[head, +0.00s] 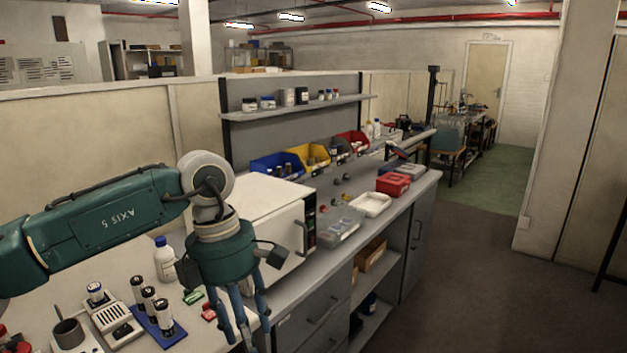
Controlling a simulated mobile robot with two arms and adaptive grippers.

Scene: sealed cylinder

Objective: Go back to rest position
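My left arm (110,222) comes in from the left, bent at the wrist. My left gripper (245,328) points down over the front part of the bench (75,286), in front of the white box-shaped appliance (262,215). Its fingers are spread with gaps between them, and I see nothing held. Whether the fingertips touch anything is not clear. My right arm and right gripper are not in view.
A white bottle with a blue cap (165,262) stands beside the wrist. Small green (193,297) and red (208,312) items lie close by the fingers. A white device (117,322) is at lower left. Bins, trays and a shelf (300,107) line the bench. The floor (470,290) at right is clear.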

